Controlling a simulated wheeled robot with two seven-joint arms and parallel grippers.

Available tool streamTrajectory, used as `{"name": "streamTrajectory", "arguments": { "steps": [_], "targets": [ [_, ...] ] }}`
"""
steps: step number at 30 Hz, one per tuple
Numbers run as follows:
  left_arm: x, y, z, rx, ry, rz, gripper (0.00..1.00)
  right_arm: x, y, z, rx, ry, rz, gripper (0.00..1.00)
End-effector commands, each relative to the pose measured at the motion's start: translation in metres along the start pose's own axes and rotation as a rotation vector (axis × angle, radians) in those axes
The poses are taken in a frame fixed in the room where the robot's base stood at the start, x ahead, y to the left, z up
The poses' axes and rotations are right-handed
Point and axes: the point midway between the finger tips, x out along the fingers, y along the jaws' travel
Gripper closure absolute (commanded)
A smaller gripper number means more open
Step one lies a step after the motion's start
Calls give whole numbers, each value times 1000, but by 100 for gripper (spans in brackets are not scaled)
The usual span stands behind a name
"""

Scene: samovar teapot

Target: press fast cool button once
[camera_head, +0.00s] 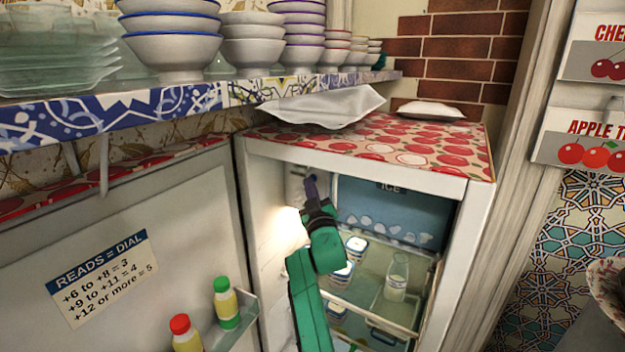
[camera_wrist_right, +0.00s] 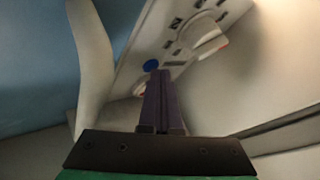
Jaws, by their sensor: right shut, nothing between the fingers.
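A light control panel (camera_wrist_right: 185,35) on the fridge's inner wall shows in the right wrist view. It carries a round blue button (camera_wrist_right: 152,66), small dark markings too blurred to read, and a pale rounded knob (camera_wrist_right: 208,46). My right gripper (camera_wrist_right: 158,76) is shut and empty, its purple fingertips just below the blue button in that view. I cannot tell whether they touch it. In the head view my right gripper (camera_head: 311,181) reaches into the upper left of the open fridge (camera_head: 465,190), beside the panel (camera_head: 296,183). My left gripper is out of view.
The open fridge door (camera_head: 190,190) with bottles stands at left. An ice compartment (camera_head: 400,212) and shelves with jars (camera_head: 397,275) are right of my arm.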

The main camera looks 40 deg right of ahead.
Motion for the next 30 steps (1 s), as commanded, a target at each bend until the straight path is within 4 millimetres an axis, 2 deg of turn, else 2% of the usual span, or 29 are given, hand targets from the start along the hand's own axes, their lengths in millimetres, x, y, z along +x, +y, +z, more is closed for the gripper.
{"name": "streamTrajectory", "arguments": {
  "steps": [14,30],
  "targets": [
    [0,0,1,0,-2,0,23,2,2,1,0,0,0,100],
    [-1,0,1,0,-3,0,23,-10,-7,-6,-1,0,0,100]
  ]
}}
